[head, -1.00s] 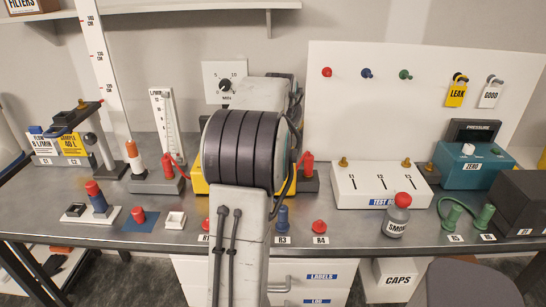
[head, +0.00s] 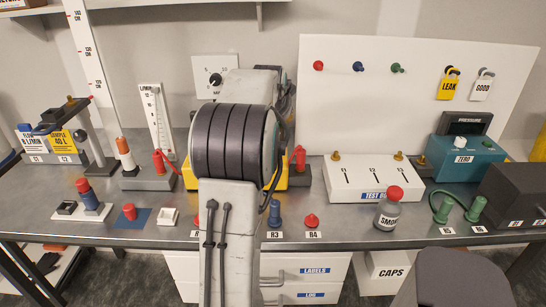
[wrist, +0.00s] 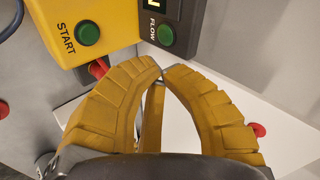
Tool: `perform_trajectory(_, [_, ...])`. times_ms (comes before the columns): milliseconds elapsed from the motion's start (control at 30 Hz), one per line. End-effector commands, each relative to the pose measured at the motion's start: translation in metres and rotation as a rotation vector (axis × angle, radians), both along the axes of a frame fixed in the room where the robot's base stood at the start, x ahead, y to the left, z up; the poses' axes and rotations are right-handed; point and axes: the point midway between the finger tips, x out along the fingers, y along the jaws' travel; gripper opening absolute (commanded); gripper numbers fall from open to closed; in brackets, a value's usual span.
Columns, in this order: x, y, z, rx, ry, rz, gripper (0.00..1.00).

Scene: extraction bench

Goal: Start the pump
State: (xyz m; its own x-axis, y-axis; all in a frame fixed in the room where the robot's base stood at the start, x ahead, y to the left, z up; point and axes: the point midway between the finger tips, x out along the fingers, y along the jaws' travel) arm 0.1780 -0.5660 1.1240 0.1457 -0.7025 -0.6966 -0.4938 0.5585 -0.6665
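The yellow pump housing (wrist: 112,14) is at the upper left of the wrist view, with the word START beside a round green button (wrist: 88,34). To its right is a dark grey unit marked FLOW with another green button (wrist: 165,35) and a partly cut-off display. The tips look apart from the START button. In the head view the yellow housing (head: 187,174) is mostly hidden behind my arm, and my gripper is hidden too.
A white test block (head: 370,180), the smoke bottle (head: 387,212) and a teal pressure unit (head: 470,158) are to the right. Flow and sample cards (head: 62,142) stand at the left. A white pegboard (head: 420,110) is behind.

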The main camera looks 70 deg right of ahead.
Motion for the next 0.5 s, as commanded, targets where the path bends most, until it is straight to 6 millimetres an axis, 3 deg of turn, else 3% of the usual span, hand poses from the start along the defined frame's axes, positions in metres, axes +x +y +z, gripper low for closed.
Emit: perform_trajectory(500, [0.0, 0.0002, -0.0093, 0.001, 0.002, 0.001, 0.0])
